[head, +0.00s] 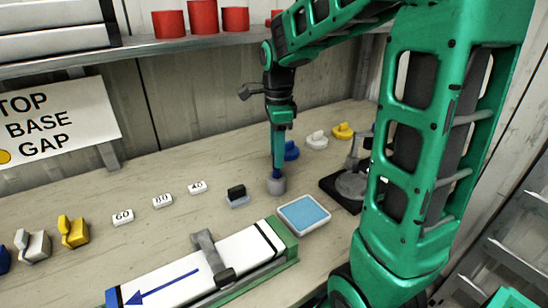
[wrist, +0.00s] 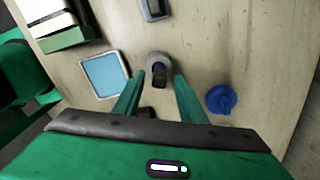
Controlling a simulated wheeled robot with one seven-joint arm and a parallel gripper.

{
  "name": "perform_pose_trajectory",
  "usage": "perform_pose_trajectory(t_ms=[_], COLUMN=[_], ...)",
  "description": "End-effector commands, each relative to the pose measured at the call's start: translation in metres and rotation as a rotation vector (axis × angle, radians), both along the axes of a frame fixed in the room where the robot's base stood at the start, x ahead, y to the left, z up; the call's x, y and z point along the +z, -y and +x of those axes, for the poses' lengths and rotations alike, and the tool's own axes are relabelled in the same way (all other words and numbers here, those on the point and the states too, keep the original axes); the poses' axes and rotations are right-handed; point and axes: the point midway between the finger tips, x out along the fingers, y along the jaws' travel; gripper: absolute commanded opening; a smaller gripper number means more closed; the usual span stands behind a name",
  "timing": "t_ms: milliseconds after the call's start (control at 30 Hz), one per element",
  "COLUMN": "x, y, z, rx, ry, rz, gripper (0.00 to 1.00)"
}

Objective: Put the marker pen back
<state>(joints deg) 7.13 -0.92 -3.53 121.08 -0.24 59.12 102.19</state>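The marker pen (head: 276,174), blue at its visible part, stands in a small grey cup (head: 276,187) on the bench. The wrist view shows the pen's dark end (wrist: 160,80) at the mouth of the cup (wrist: 159,59). My gripper (head: 278,158) is directly above the cup, pointing down. In the wrist view my gripper (wrist: 160,82) has its two green fingers apart, one on each side of the pen, with bench visible between each finger and the pen. The pen's lower part is hidden inside the cup.
A dark-topped block (head: 237,196) is left of the cup. A blue knob-like piece (head: 291,151) is close behind. A dark stand (head: 346,187) is at right.

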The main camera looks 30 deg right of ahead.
Motion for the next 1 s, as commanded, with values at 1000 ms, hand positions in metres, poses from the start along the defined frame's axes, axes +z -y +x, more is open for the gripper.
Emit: perform_pose_trajectory(t_ms=[1000], x=[0.089], y=[0.015], z=[-0.039], rx=[0.207], ry=[0.001], rz=[-0.001], gripper=[0.38])
